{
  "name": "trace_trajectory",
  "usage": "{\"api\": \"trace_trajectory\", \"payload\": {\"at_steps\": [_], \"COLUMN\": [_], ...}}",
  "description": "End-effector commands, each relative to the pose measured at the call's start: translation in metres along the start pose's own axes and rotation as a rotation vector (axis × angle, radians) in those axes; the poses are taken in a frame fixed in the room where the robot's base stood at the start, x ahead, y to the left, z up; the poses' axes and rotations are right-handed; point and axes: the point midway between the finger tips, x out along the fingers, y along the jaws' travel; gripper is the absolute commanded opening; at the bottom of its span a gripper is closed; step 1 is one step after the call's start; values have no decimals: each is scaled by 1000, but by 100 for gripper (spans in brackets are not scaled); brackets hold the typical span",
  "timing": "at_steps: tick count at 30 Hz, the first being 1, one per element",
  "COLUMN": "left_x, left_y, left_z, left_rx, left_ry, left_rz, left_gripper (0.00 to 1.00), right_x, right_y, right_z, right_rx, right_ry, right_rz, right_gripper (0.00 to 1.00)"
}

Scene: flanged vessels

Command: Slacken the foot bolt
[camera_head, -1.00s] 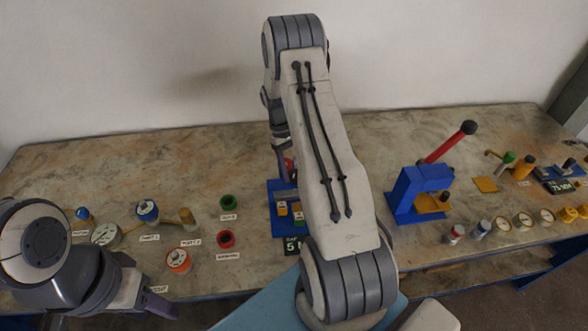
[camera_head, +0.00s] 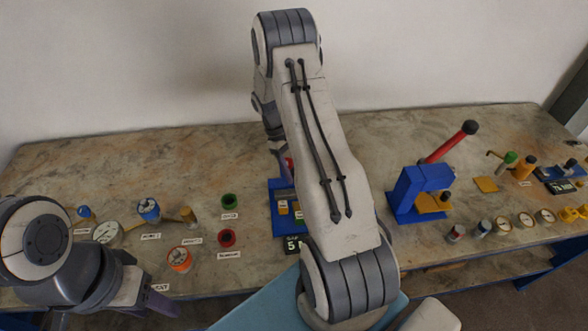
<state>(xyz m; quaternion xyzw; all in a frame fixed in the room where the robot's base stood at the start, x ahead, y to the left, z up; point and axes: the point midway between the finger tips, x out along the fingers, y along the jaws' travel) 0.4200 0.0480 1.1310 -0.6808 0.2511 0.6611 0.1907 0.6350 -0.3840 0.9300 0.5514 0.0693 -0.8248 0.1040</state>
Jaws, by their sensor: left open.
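My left gripper (camera_head: 160,303) is at the bottom left, low over the bench's front edge, open and apart from the parts. My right arm reaches up from the bottom middle and bends down over a blue fixture (camera_head: 281,190). My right gripper (camera_head: 281,160) is mostly hidden behind my own arm, near a small red part; its jaws cannot be made out. I cannot tell which part is the foot bolt.
A blue press (camera_head: 410,195) with a red lever stands right. The back strip is mostly clear.

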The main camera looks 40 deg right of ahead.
Motion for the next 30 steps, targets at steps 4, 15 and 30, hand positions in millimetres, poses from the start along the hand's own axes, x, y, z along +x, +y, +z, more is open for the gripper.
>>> {"api": "trace_trajectory", "payload": {"at_steps": [4, 15, 30], "left_x": [0, 0, 18], "left_y": [0, 0, -1], "left_z": [0, 0, 1], "left_rx": [0, 0, 1], "left_ry": [0, 0, 0], "left_rz": [0, 0, 0], "left_gripper": [50, 50, 50], "right_x": [0, 0, -71], "right_y": [0, 0, 1], "right_z": [1, 0, -2], "right_rx": [-3, -1, 0], "right_ry": [-2, -1, 4], "right_rz": [1, 0, 3], "right_gripper": [0, 84, 84]}}
